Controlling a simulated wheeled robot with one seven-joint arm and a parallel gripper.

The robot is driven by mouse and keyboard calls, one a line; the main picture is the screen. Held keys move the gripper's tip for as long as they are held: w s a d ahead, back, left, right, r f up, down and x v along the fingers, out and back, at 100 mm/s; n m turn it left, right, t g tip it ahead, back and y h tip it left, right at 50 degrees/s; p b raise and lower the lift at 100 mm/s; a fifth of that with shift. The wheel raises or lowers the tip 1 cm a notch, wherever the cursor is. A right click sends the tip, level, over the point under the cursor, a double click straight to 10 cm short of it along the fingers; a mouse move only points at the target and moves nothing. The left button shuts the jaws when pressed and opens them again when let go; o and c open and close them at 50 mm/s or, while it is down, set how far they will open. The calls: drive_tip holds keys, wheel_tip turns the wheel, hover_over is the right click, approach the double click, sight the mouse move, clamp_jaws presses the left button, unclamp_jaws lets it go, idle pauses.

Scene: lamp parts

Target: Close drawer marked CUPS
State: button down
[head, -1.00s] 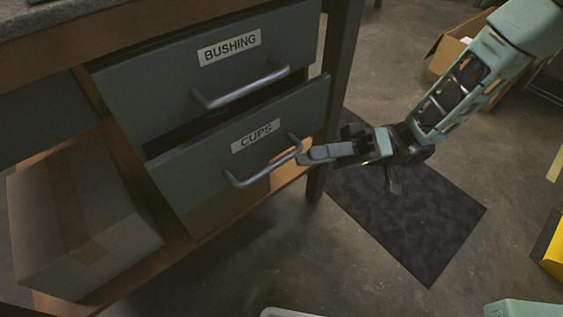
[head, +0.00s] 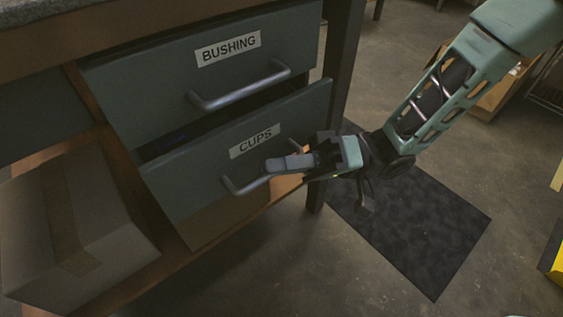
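The CUPS drawer (head: 190,178) is the lower grey-green drawer in the head view. It stands out from the cabinet, with a dark gap visible above its front edge. Its curved metal handle (head: 238,186) is partly hidden by my gripper. My gripper (head: 317,186) is at the right part of this handle, with its fingers spread apart. One finger lies across the front of the handle and the other hangs lower right over the floor. Nothing shows between the fingers. I cannot tell whether the finger touches the handle.
The BUSHING drawer (head: 150,92), just above, has its own handle (head: 240,92). A cardboard box (head: 70,225) sits on the shelf at the left. The table leg (head: 335,90) stands right of the drawers. A dark mat (head: 420,230) lies on the open floor.

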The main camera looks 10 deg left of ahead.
sight(267, 152)
drive_tip(key=w+a+p, duration=0.1)
drive_tip(key=w+a, duration=0.1)
drive_tip(key=shift+w+a+r+p, duration=0.1)
drive_tip(key=shift+a+r+p, duration=0.05)
drive_tip(key=shift+a+p, duration=0.2)
drive_tip(key=shift+w+a, duration=0.2)
drive_tip(key=shift+w, duration=0.05)
drive_tip(key=c, duration=1.5)
unclamp_jaws()
drive_tip(key=shift+f, duration=0.2)
drive_tip(key=p+v, duration=0.4)
drive_tip(key=v, duration=1.3)
drive_tip(key=shift+w+d+p, duration=0.1)
drive_tip(key=shift+d+p, duration=0.15)
drive_tip(key=shift+p, duration=0.05)
